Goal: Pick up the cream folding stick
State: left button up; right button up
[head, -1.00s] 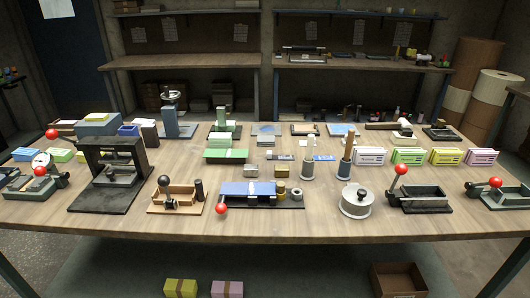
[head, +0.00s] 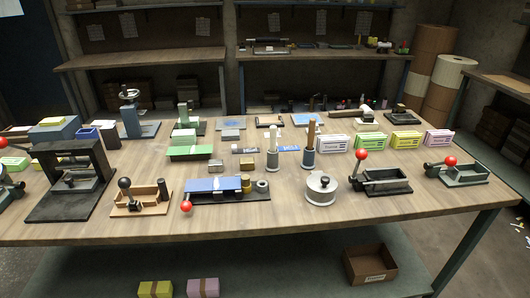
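A cream stick (head: 273,135) stands upright in a small round holder (head: 272,160) near the middle of the table; it looks like the cream folding stick. Its lower end is hidden inside the holder. A brown wooden-handled tool (head: 311,132) stands upright in a similar holder (head: 308,158) just to its right. Neither of my grippers shows in the head view.
The wooden table (head: 400,215) is crowded. In front of the stick are a blue-topped device (head: 212,186) with a red ball knob and a round metal tin (head: 321,190). Card stacks (head: 334,144) stand to the right. The front edge strip is mostly clear.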

aim_at(273, 129)
jog(key=i+j+z, duration=0.2)
jog(key=j+z, duration=0.25)
jog(key=i+j+z, duration=0.1)
jog(key=j+z, duration=0.8)
jog(key=j, duration=0.1)
